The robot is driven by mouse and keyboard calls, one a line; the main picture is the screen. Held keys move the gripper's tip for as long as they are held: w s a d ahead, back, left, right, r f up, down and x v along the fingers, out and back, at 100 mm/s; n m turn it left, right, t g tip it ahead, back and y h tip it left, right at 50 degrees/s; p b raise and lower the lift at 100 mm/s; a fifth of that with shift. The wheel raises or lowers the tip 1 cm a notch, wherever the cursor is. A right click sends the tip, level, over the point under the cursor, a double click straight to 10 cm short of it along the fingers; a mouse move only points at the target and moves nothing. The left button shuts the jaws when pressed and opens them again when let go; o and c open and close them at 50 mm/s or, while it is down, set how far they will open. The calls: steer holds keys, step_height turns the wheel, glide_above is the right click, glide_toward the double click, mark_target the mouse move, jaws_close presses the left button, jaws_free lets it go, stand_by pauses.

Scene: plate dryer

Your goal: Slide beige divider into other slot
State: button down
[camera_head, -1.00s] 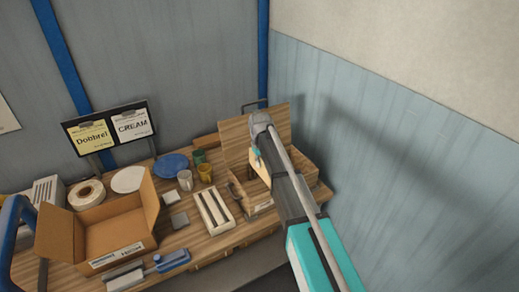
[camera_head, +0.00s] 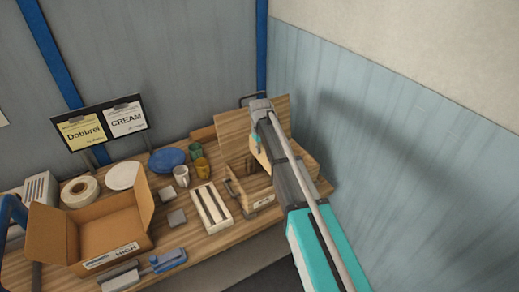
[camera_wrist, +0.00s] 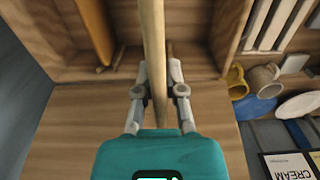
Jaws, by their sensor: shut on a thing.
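The beige divider (camera_wrist: 153,30) is a thin upright board, seen edge-on in the wrist view. My gripper (camera_wrist: 160,75) is shut on it, with one finger on each side. In the head view the divider (camera_head: 263,158) shows as a pale piece beside my gripper, over the wooden box (camera_head: 262,194). An orange-brown board (camera_wrist: 95,30) stands to the left inside the box in the wrist view. Short wooden rails show near the box wall on both sides of the held divider. My arm and gripper hide part of the box, and I cannot tell whether the divider's lower edge is in a slot.
The box's raised wooden lid (camera_head: 268,113) stands behind. To the left are a white slotted tray (camera_head: 212,207), yellow cup (camera_head: 202,168), white mug (camera_head: 181,176), blue plate (camera_head: 167,160) and open cardboard box (camera_head: 95,240). A blue panelled wall (camera_head: 400,160) is at right.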

steer(key=shift+f, duration=0.2)
steer(key=shift+f+b, duration=6.8)
steer(key=shift+b, duration=0.2)
steer(key=shift+f, duration=0.1)
steer(key=c, duration=0.7)
jaws_free()
steer(key=shift+o, duration=0.2)
